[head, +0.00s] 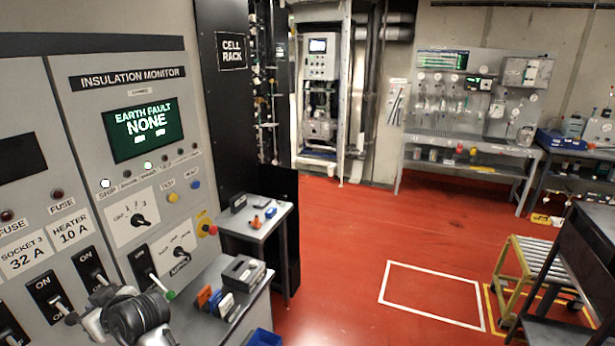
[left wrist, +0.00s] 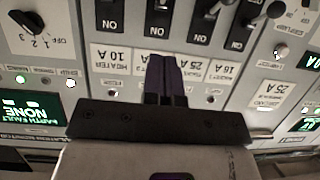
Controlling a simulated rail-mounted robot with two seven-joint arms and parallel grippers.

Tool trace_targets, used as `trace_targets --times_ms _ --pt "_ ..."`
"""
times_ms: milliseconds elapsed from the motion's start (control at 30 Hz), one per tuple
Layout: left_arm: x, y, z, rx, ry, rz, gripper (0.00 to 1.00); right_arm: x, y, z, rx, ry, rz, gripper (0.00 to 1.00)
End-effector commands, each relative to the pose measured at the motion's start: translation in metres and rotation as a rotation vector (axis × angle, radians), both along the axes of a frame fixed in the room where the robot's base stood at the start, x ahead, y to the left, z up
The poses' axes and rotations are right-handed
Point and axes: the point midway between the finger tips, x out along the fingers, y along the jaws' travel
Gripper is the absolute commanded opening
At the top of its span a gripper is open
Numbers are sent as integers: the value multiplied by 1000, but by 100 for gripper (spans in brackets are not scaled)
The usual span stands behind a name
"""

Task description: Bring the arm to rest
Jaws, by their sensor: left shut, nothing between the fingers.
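My left arm's dark wrist and gripper (head: 135,316) show at the bottom left of the head view, in front of the lower part of the grey insulation monitor panel (head: 100,90). The fingertips cannot be made out there. In the left wrist view my left gripper (left wrist: 164,62) has its two dark fingers together, with nothing between them. Behind the fingers is the panel face, upside down, with fuse labels and a row of ON switches (left wrist: 158,22). I cannot tell whether the fingers touch the panel. My right gripper is not in view.
The panel's screen (head: 143,130) reads EARTH FAULT NONE. A green-tipped lever (head: 162,288) sticks out close to my left wrist. A grey bench (head: 252,307) with small parts stands right of it. The red floor (head: 350,240) beyond is largely clear; a yellow-framed roller stand (head: 515,270) is at right.

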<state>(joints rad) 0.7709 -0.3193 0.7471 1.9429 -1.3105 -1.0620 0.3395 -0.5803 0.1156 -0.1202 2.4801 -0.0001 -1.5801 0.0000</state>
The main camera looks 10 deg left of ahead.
Motion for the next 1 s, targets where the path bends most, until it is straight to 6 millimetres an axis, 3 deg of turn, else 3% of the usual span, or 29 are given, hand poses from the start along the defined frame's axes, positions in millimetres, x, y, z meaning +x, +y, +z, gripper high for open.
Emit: trace_targets --times_ms 167,300,367,600,700,867,1000 --pt "2 -6 -12 -75 71 -44 0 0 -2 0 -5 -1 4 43" --pt "14 -22 -21 -218 -6 -176 0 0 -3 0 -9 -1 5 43" --pt "23 -34 -12 -253 -62 -259 0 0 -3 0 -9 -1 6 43" --pt "49 -89 52 -243 -243 -610 0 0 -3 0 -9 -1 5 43" --pt "50 -118 62 -208 -251 -764 0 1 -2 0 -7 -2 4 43" --pt "41 -174 45 -158 -181 -1019 0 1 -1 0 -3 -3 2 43" --pt "21 -221 3 -154 -64 -1208 0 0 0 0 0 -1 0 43"
